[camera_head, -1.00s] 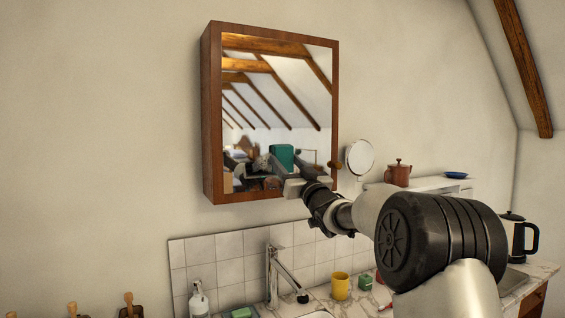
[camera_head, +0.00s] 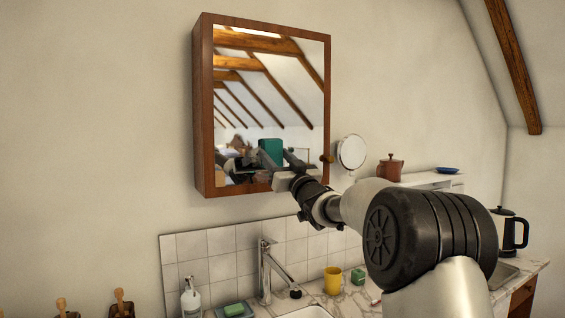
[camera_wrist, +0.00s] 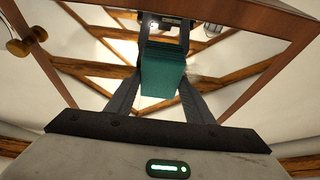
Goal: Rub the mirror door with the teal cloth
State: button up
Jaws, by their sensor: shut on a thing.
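The mirror door (camera_head: 268,90) is shut on a brown wall cabinet (camera_head: 203,110) with a round knob (camera_head: 327,158) on its right edge. My gripper (camera_head: 284,168) is in front of the lower middle of the mirror. In the wrist view my gripper (camera_wrist: 163,88) is shut on the teal cloth (camera_wrist: 163,72), a folded block between its two fingers. The teal cloth (camera_head: 271,152) also shows in the head view over the lower part of the glass. The mirror (camera_wrist: 105,70) reflects the gripper and beams. I cannot tell whether the cloth touches the glass.
Below are a faucet (camera_head: 264,270), a soap bottle (camera_head: 190,298), a green sponge (camera_head: 234,310) and a yellow mug (camera_head: 333,280). A round mirror (camera_head: 351,152) stands right of the cabinet, near a brown pot (camera_head: 389,167) on a shelf. The wall left of the cabinet is bare.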

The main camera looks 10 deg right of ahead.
jog(key=shift+s+a+b, duration=0.3)
jog(key=shift+a+b, duration=0.5)
jog(key=shift+a, duration=0.4)
jog(key=shift+s+a+b, duration=0.35)
jog(key=shift+a+b, duration=0.5)
jog(key=shift+a, duration=0.3)
jog(key=shift+s+a+b, duration=0.3)
jog(key=shift+a+b, duration=0.5)
jog(key=shift+a, duration=0.4)
jog(key=s+d+b, duration=0.2)
jog(key=s+b, duration=0.1)
jog(key=s, duration=0.2)
jog(key=shift+s, duration=0.4)
jog(key=s, duration=0.1)
jog(key=s+b, duration=0.1)
jog(key=shift+s+d, duration=0.4)
